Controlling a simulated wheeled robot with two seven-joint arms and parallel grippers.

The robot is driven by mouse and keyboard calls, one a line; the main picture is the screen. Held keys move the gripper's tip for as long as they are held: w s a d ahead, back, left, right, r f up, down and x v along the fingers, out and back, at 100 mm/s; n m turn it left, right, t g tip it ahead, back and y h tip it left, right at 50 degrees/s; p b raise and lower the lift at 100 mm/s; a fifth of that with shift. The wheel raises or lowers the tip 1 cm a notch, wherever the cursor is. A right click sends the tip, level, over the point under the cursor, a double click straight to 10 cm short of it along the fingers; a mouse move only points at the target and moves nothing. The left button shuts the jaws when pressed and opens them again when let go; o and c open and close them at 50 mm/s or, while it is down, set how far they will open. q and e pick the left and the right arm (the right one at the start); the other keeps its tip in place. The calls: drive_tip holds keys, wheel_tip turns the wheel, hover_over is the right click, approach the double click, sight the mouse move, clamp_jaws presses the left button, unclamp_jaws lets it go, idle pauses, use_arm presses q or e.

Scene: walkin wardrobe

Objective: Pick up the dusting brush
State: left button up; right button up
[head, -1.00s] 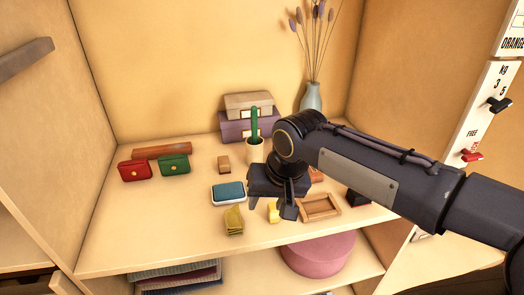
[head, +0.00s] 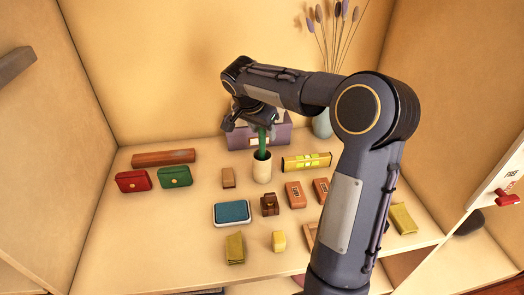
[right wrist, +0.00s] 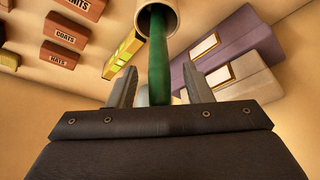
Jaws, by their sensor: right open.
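A green handle (head: 262,143), which appears to be the dusting brush, stands upright in a cream cup (head: 262,170) on the shelf. Its lower end is hidden inside the cup. My right gripper (head: 250,126) is above the cup at the top of the handle, in front of a purple box. In the right wrist view the green handle (right wrist: 158,62) lies between the two open fingers of my right gripper (right wrist: 160,78), with a gap on both sides. The cup (right wrist: 157,12) shows at the top of that view. My left gripper is not in view.
The purple box (head: 283,136) stands close behind the cup. A yellow level (head: 307,162) lies right of it. Red (head: 132,181) and green (head: 174,177) purses lie left. A blue-topped pad (head: 232,213) and several small boxes lie in front. A vase (head: 322,124) stands behind right.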

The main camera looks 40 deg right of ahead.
drive_tip(key=shift+x, duration=0.75)
clamp_jaws()
drive_tip(key=shift+r, duration=0.1)
